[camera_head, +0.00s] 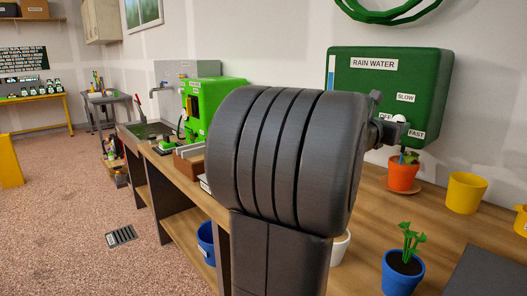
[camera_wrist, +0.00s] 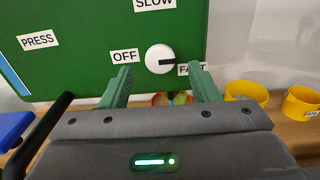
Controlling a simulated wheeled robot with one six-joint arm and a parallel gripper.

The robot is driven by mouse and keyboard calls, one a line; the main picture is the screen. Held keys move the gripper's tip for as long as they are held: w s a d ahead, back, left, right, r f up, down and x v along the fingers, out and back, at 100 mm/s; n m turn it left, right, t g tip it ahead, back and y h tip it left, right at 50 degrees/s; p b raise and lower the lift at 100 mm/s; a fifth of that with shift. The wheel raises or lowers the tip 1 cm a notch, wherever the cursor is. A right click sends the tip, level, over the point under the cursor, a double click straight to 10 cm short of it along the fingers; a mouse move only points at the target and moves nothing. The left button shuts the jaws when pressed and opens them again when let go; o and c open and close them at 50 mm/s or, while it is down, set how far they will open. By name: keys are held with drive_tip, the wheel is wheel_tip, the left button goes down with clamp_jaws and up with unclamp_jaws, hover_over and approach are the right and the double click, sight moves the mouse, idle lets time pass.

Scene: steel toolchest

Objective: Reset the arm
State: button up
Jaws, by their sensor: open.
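My gripper (camera_wrist: 163,88) is open and empty in the wrist view, its two green fingers apart just below and in front of the white round knob (camera_wrist: 159,58) on the green rain water tank (camera_wrist: 90,50). The knob's dark mark points right, toward the FAST label. In the head view my arm's large dark joint fills the middle and hides part of the bench. The rain water tank (camera_head: 365,85) shows behind it on the right. The gripper end (camera_head: 388,128) is close to the tank's knob (camera_head: 398,119).
An orange pot with a plant (camera_head: 403,175) stands under the tank. A yellow pot (camera_head: 465,192) and a blue pot with a plant (camera_head: 403,274) stand on the wooden bench to the right. A green machine (camera_head: 222,97) is on the left, with open floor beyond.

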sight(398, 121)
drive_tip(key=v, duration=1)
drive_tip(key=shift+n, duration=0.3)
drive_tip(key=p+x, duration=0.1)
drive_tip(key=x, duration=1.3)
drive_tip(key=shift+r, duration=0.1)
drive_tip(key=n, duration=0.1)
drive_tip(key=n+p, duration=0.1)
drive_tip(key=shift+s+a+r+n, duration=0.1)
drive_tip(key=shift+a+n, duration=0.1)
drive_tip(key=shift+n, duration=0.1)
drive_tip(key=shift+d+n+p, duration=0.1)
drive_tip(key=shift+n+p, duration=0.65)
drive_tip(key=shift+n, duration=0.45)
drive_tip(key=n+p, duration=0.2)
drive_tip(key=n, duration=0.2)
drive_tip(key=shift+n, duration=0.3)
drive_tip(key=n+p, duration=0.3)
drive_tip(key=n, duration=0.2)
drive_tip(key=shift+n, duration=0.4)
drive_tip(key=n, duration=0.1)
drive_tip(key=n+p, duration=0.1)
drive_tip(key=n, duration=0.1)
drive_tip(key=shift+f+n, duration=0.2)
drive_tip(key=shift+n, duration=0.1)
